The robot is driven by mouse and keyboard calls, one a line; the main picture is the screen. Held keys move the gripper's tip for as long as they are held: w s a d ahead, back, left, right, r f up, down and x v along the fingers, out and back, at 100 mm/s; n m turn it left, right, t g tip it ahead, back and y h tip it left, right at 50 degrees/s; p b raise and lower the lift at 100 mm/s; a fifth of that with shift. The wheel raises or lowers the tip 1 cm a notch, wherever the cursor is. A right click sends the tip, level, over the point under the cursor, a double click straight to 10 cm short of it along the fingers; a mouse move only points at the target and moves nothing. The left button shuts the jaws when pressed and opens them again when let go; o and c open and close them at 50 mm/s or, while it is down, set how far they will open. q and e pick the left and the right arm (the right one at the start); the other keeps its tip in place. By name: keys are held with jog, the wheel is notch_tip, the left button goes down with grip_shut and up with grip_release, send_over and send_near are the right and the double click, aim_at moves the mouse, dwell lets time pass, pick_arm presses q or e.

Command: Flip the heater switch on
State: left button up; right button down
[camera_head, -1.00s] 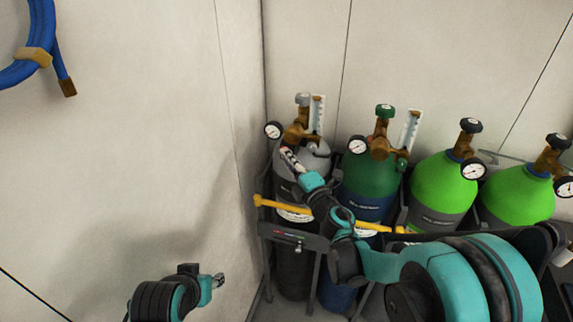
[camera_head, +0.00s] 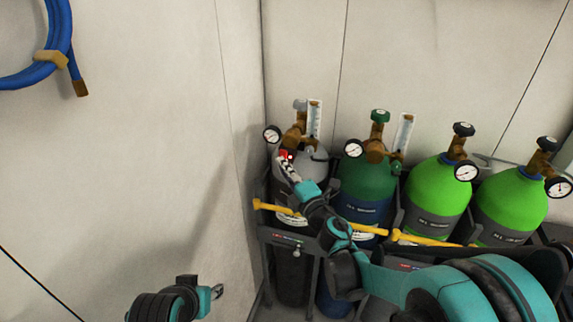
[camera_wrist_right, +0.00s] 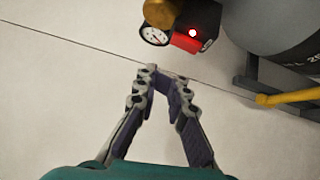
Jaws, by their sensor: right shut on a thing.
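The heater appears as a small red block (camera_head: 286,155) on the brass regulator of the grey cylinder (camera_head: 312,160) at the left of the rack. The right wrist view shows the red block (camera_wrist_right: 188,40) with a bright white-red spot on its dark face. I cannot make out the switch lever. My right gripper (camera_head: 287,166) is just below the block in the head view. In the wrist view its fingertips (camera_wrist_right: 160,74) come close together, apart from the block; what they grip does not show. My left gripper (camera_head: 217,291) is low at the left, away from the rack, its jaws unclear.
A green cylinder (camera_head: 366,180) and two lime-green cylinders (camera_head: 440,184) stand to the right, with gauges and brass valves. Yellow straps (camera_head: 430,241) cross the rack front. A blue hose (camera_head: 58,30) hangs on the left wall. The space left of the rack is clear.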

jog(key=p+v, duration=0.1)
jog(key=v, duration=0.7)
jog(key=shift+s+d+r, duration=0.25)
jog(key=shift+d+r, duration=0.1)
jog(key=shift+r, duration=0.35)
jog(key=s+d+f+m+g+h+b, duration=0.1)
jog(key=s+d+f+m+h+b, duration=0.1)
jog(key=d+m+h, duration=0.55)
jog(key=s+d+f+m+g+h+b, duration=0.1)
jog(key=s+d+m+h, duration=0.25)
jog(key=d+m, duration=0.55)
jog(key=s+a+f+m+g+y+b, duration=0.1)
jog(key=s+a+f+m+g, duration=0.1)
jog(key=s+f+m+g, duration=0.2)
jog(key=s+a+f+m+g+y+b, duration=0.1)
jog(key=s+f+m+g, duration=0.3)
jog(key=s+f, duration=0.5)
jog(key=s, duration=0.3)
jog(key=shift+a+f, duration=0.3)
jog(key=shift+a, duration=0.1)
